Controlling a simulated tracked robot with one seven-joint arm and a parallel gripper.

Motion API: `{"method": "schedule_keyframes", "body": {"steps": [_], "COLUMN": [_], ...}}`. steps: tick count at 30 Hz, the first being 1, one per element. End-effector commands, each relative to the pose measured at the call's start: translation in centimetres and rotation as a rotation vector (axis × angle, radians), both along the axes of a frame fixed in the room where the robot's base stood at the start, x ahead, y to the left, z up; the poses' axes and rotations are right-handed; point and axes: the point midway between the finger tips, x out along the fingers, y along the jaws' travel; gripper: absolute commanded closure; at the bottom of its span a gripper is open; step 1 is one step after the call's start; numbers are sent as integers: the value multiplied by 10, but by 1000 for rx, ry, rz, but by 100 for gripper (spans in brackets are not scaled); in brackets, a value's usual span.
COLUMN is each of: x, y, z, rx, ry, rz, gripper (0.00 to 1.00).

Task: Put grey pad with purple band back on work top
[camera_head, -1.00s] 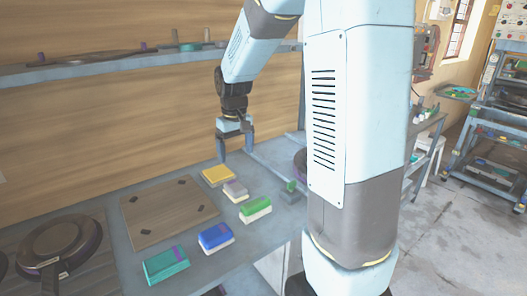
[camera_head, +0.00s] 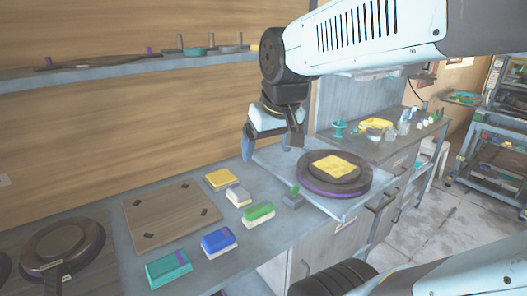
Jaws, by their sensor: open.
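The grey pad with a purplish band (camera_head: 238,196) lies on the grey-blue work top (camera_head: 275,236), in a row between a yellow pad (camera_head: 221,180) and a green pad (camera_head: 259,213). The band is small and hard to make out. My gripper (camera_head: 273,150) is open, its two dark fingers apart with nothing visible between them. It hangs above the back of the work top, up and to the right of the grey pad, clear of it. The right finger is partly hidden by the wrist.
A blue pad (camera_head: 219,242) and a teal pad with a purple band (camera_head: 169,268) lie in front, left of the green one. A wooden board (camera_head: 170,213) lies left. A dark round press plate (camera_head: 308,184) with a yellow square on it stands right. A shelf (camera_head: 130,70) runs behind.

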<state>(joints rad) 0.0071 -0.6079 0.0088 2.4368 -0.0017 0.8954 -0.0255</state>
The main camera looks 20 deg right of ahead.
Motion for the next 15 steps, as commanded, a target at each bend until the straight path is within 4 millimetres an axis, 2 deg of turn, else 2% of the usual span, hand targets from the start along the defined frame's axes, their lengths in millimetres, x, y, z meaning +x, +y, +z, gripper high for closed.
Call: {"method": "schedule_keyframes", "body": {"steps": [3,6,15], "x": [-21,-32,-41], "y": [0,0,-1], "z": [2,3,2], "rx": [8,13,19], "ry": [-39,-59,-75], "rz": [-10,-17,-24], "gripper": [11,11,11]}}
